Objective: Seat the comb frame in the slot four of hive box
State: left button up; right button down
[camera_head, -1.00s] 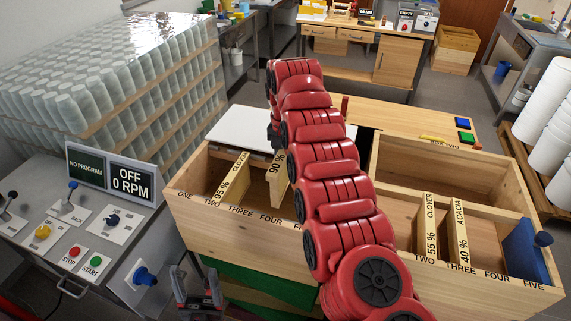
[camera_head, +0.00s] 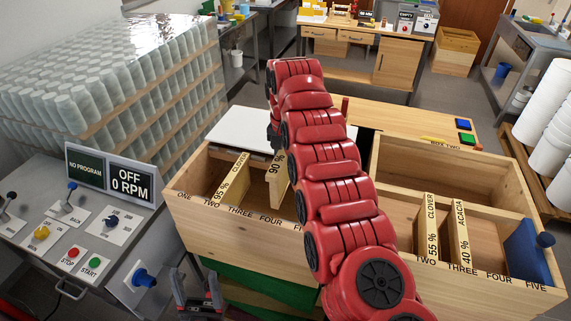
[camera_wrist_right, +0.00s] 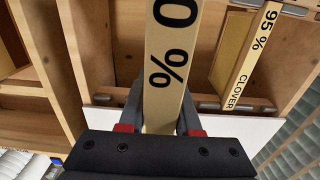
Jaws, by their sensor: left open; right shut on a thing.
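The comb frame labelled 90 % (camera_head: 278,168) is upright near the FOUR mark of the left hive box (camera_head: 235,228). Its front end stands higher than the box's front wall, and my arm hides part of it. My left gripper (camera_head: 197,288) is open and empty at the bottom, in front of the box.
A second box (camera_head: 470,272) on the right holds frames 55 % CLOVER (camera_head: 431,225) and 40 % ACACIA (camera_head: 460,235), and a blue board (camera_head: 526,254). A control panel (camera_head: 100,235) is at left. Stacked jars (camera_head: 120,85) stand behind it. A white board (camera_head: 242,129) lies behind the left box.

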aim_at(286, 184)
jog(key=shift+f+b, duration=0.15)
jog(key=shift+b, duration=0.25)
dwell(0.6)
jog(key=shift+f+b, duration=3.4)
jog(key=shift+f, duration=0.35)
jog(key=shift+f+b, duration=1.9)
jog(key=shift+f, duration=0.6)
jog(key=shift+f+b, duration=0.8)
jog(key=shift+f, duration=0.45)
jog(key=c, duration=0.5)
grip_release()
